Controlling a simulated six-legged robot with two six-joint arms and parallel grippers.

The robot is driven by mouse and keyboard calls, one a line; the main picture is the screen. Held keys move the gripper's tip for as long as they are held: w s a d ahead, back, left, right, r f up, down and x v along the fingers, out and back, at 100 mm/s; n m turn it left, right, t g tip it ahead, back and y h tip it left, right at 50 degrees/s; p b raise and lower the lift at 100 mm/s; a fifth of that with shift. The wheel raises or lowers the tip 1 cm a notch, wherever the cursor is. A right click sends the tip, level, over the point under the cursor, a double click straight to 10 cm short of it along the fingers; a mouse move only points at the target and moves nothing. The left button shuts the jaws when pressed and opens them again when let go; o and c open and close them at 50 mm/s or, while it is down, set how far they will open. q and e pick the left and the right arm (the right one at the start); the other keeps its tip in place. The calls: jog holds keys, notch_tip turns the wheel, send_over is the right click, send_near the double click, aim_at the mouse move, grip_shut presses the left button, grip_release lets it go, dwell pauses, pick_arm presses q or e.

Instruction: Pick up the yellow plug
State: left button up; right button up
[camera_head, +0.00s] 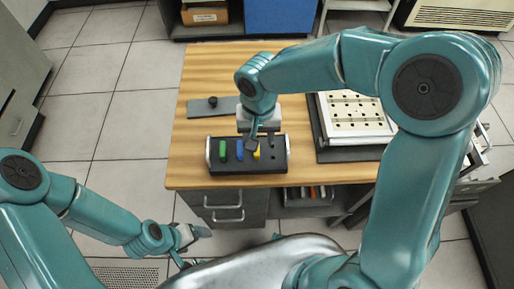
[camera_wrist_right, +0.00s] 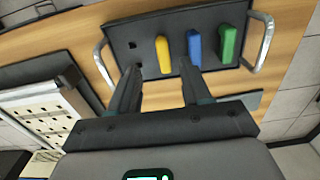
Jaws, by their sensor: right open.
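The yellow plug (camera_head: 257,154) stands in a black holder (camera_head: 276,166) on the wooden table, partly hidden by my right gripper. My right gripper (camera_head: 254,143) is above the holder at the yellow plug. In the right wrist view, the yellow plug (camera_wrist_right: 163,54) shows just beyond the gap between the open fingers (camera_wrist_right: 158,70). No finger visibly grips it. A blue plug (camera_wrist_right: 194,46) and a green plug (camera_wrist_right: 229,44) stand beside it in the holder. My left gripper (camera_head: 188,237) is low at the left, off the table; its jaws are too small to read.
The holder has metal handles (camera_wrist_right: 263,42) at both ends. A white tray with holes (camera_head: 356,116) stands right of it on the wooden table (camera_head: 190,178). A grey plate with a black knob (camera_head: 212,105) lies behind. Drawers (camera_head: 226,205) are below the table's front edge.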

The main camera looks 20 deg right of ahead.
jog(key=f, duration=0.2)
jog(key=w+f, duration=0.1)
jog(key=f, duration=0.1)
jog(key=shift+a+f+p, duration=0.15)
jog(key=shift+p, duration=0.15)
jog(key=shift+s+f, duration=0.15)
jog(key=shift+f, duration=0.35)
jog(key=c, duration=0.4)
grip_shut()
